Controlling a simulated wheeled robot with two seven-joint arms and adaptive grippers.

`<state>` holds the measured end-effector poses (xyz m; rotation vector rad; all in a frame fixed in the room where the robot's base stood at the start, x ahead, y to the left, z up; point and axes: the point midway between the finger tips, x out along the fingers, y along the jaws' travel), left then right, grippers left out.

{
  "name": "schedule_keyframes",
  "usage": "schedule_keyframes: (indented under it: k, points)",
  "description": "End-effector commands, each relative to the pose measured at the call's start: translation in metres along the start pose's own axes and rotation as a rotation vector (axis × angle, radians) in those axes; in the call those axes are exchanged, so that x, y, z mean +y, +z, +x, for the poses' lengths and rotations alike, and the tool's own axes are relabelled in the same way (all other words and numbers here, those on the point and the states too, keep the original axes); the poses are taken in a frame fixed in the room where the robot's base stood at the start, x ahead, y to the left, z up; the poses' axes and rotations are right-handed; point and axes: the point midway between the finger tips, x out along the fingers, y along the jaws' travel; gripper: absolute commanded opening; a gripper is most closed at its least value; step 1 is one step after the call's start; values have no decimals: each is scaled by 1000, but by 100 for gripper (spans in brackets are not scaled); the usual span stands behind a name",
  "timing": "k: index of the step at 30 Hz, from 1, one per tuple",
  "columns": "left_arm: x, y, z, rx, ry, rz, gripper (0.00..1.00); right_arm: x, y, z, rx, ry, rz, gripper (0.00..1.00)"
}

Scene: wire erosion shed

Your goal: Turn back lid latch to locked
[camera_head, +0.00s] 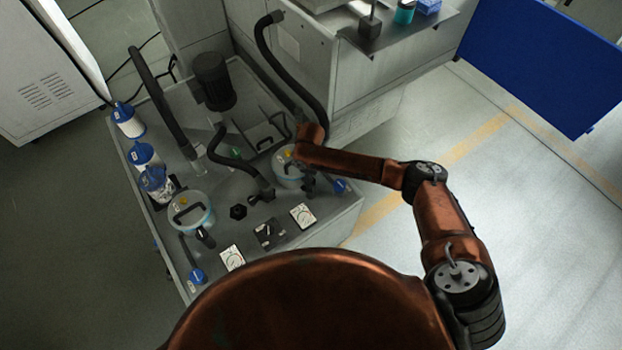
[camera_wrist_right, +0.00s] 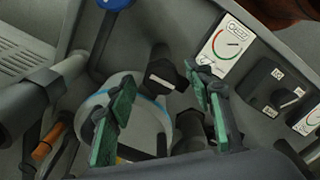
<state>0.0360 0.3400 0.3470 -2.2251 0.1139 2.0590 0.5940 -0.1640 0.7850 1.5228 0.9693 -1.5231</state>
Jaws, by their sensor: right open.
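The lid that my right arm reaches (camera_head: 284,174) is round and pale with a blue rim. It also shows in the right wrist view (camera_wrist_right: 143,132), partly hidden by the fingers. Its black latch (camera_wrist_right: 165,74) sticks out at the lid's edge. My right gripper (camera_wrist_right: 160,80) is open, its green-padded fingers on either side of the latch. I cannot tell whether a finger touches it. In the head view my wrist hides part of this lid. A second lid (camera_head: 190,212) with a black handle and latch (camera_head: 205,238) is nearer on the left. My left gripper is not in view.
Gauges (camera_head: 302,215) and a rotary switch (camera_head: 270,232) sit on the panel beside the lid. A blue-handled valve (camera_head: 340,186) is close on its right. Black hoses (camera_head: 234,150) and a motor (camera_head: 213,80) stand behind. Blue-capped canisters (camera_head: 128,120) line the left edge.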

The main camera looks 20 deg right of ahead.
Motion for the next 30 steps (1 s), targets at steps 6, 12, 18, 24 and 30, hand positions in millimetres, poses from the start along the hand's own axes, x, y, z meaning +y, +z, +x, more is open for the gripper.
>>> schedule_keyframes:
  k: [6, 12, 18, 24, 30]
  points:
    - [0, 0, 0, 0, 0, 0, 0, 0, 0, 0, 0, 0, 0, 43]
    - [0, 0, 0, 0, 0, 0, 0, 0, 0, 0, 0, -1, 0, 30]
    - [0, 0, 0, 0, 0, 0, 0, 0, 0, 0, 1, 0, 0, 16]
    - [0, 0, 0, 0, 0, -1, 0, 1, 2, -1, 0, 1, 1, 6]
    - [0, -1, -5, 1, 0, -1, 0, 0, 0, -2, 0, 1, 26, 6]
